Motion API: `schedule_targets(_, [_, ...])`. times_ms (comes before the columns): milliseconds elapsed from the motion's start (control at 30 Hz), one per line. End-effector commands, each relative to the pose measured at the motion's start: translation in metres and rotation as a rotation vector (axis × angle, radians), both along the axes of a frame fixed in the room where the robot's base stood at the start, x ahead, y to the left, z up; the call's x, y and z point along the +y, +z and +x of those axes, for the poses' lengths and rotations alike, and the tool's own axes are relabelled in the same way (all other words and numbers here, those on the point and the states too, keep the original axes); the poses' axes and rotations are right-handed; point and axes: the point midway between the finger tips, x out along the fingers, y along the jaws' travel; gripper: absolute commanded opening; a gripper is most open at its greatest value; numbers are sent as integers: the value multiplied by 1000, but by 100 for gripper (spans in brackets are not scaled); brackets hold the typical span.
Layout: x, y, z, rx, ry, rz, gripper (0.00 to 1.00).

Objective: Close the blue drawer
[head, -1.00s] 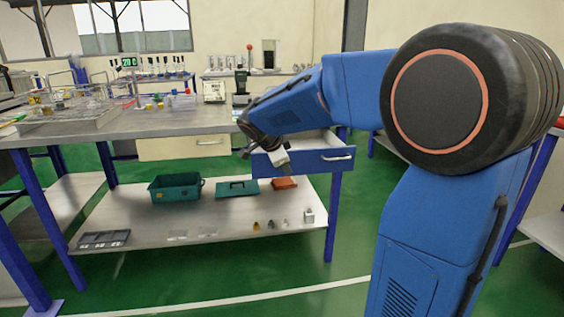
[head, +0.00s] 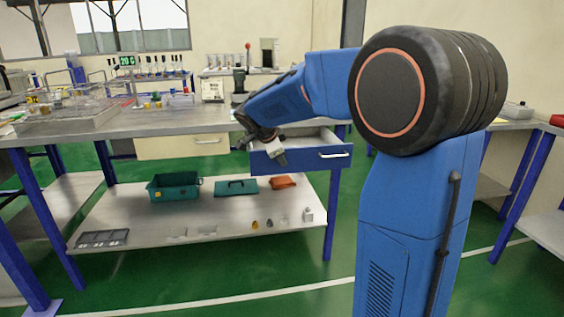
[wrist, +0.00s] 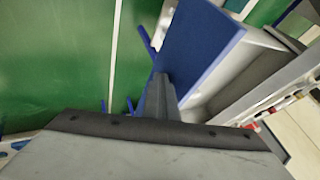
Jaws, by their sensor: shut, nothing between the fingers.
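The blue drawer (head: 305,158) stands pulled out under the right part of the workbench, and its pale inside shows over the front. It has a light bar handle (head: 334,155) on the right side of its front. My gripper (head: 282,160) is shut and empty, at the left part of the drawer front. In the wrist view, the blue drawer front (wrist: 195,45) lies right beside my gripper (wrist: 160,82), with the grey inside to its right. I cannot tell whether the fingers touch the front.
A cream drawer (head: 180,146) is to the left under the worktop (head: 150,124). The lower shelf (head: 140,215) holds a green bin (head: 174,186), a green lid (head: 236,187), an orange item (head: 283,182) and small parts. The green floor in front is clear.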

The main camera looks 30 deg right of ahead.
Motion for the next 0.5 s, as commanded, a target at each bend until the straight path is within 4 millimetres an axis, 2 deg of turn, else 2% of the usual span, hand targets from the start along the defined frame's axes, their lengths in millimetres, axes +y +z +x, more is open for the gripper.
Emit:
schedule_targets(167, [-10,-1,32,0,-2,0,0])
schedule_targets(500, [-35,-2,120,1,-2,0,0])
